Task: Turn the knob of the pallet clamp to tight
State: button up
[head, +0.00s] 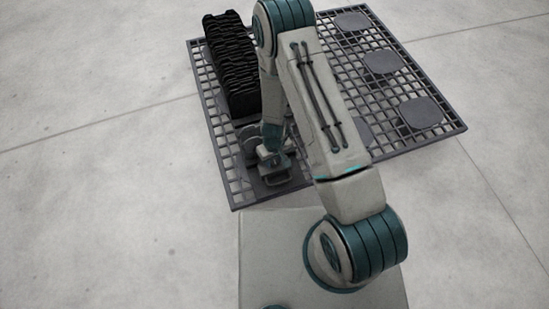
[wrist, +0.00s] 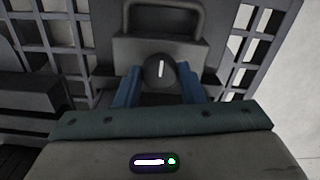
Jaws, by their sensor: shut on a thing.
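The knob (wrist: 160,71) of the pallet clamp is dark and round, with a white mark that points nearly straight up in the wrist view. My gripper (wrist: 160,88) has its two blue fingers on either side of the knob and is shut on it. The clamp (wrist: 135,50) is a grey block with a looped handle (wrist: 162,16) behind the knob. In the head view the clamp's handle (head: 276,180) shows at the near left corner of the pallet, and my wrist hides the knob there.
The dark grid pallet (head: 437,152) lies on a pale concrete floor (head: 100,190). A stack of black ribbed parts (head: 232,65) stands on its left side, behind the clamp. Flat round-cornered pads (head: 421,112) line its right side. The floor at the left is clear.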

jog(key=o, duration=1)
notch_tip(320, 180, up, 14)
jog(key=p, duration=0.5)
jog(key=shift+d, duration=0.1)
notch_tip(320, 180, up, 18)
jog(key=m+y+p, duration=0.1)
jog(key=p, duration=0.6)
send_over(275, 160)
jog(key=w, duration=0.1)
jog(key=s+d+r+m+t+p, duration=0.1)
jog(key=d+r+p, duration=0.15)
jog(key=r, duration=0.65)
jog(key=s+d+r+p, duration=0.1)
jog(key=r+p, duration=0.3)
jog(key=r, duration=0.5)
jog(key=s+d+r+m+p, duration=0.1)
jog(key=s+r+p, duration=0.3)
jog(key=r, duration=0.4)
jog(key=s+d+r+m+t+p, duration=0.1)
jog(key=s+d+r+p, duration=0.3)
jog(key=r, duration=0.5)
jog(key=s+d+r+m+h+p, duration=0.1)
jog(key=s+d+r+p, duration=0.2)
jog(key=r, duration=0.6)
jog(key=shift+s+d+t+p, duration=0.2)
jog(key=shift+s+t+p, duration=0.2)
jog(key=shift+s+p, duration=0.15)
